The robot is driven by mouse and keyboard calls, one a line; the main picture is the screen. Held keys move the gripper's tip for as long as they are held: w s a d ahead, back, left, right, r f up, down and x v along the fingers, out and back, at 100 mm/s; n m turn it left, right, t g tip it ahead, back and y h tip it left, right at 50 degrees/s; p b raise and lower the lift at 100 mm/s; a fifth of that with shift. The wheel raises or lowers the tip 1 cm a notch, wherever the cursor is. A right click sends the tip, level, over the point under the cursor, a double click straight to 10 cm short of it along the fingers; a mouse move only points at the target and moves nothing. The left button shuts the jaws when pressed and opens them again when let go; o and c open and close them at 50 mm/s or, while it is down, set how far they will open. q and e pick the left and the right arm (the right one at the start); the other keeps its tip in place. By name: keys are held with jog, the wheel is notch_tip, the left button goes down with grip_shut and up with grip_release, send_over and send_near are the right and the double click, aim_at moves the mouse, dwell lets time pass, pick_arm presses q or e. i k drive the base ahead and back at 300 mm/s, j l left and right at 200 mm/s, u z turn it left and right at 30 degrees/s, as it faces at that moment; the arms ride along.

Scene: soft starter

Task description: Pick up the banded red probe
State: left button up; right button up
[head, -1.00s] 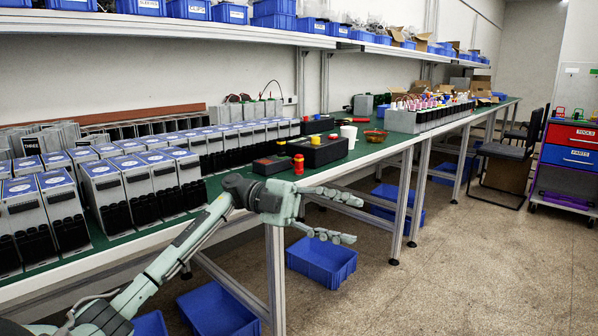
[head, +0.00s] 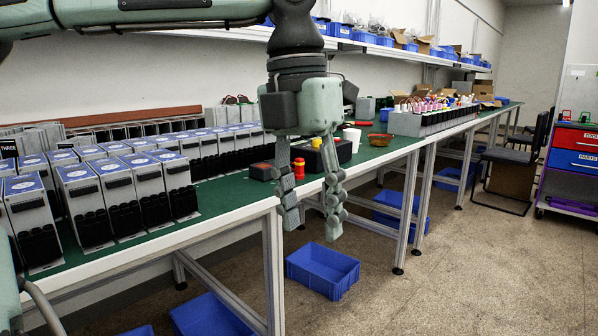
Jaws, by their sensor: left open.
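The small red probe (head: 299,169) with a yellow band stands upright near the front edge of the green-topped bench (head: 228,196). My left gripper (head: 313,223) hangs from above with its fingers pointing down. It is open, with a gap between the fingers, and nothing shows held in it. In the picture the probe shows between the fingers, close beside the left one, apparently behind them. I cannot tell the distance in depth, and no grip on the probe shows. My right gripper is not in view.
A black box (head: 344,150) and a smaller dark box (head: 262,171) stand near the probe. Rows of grey-and-black units (head: 133,190) fill the bench's left part. A white cup (head: 352,138) and an amber bowl (head: 380,139) stand farther right. A blue bin (head: 323,270) is on the floor.

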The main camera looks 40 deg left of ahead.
aim_at(299, 163)
jog(key=i+j, duration=0.45)
jog(key=j, duration=0.15)
jog(key=i+j, duration=0.9)
jog(key=j, duration=0.25)
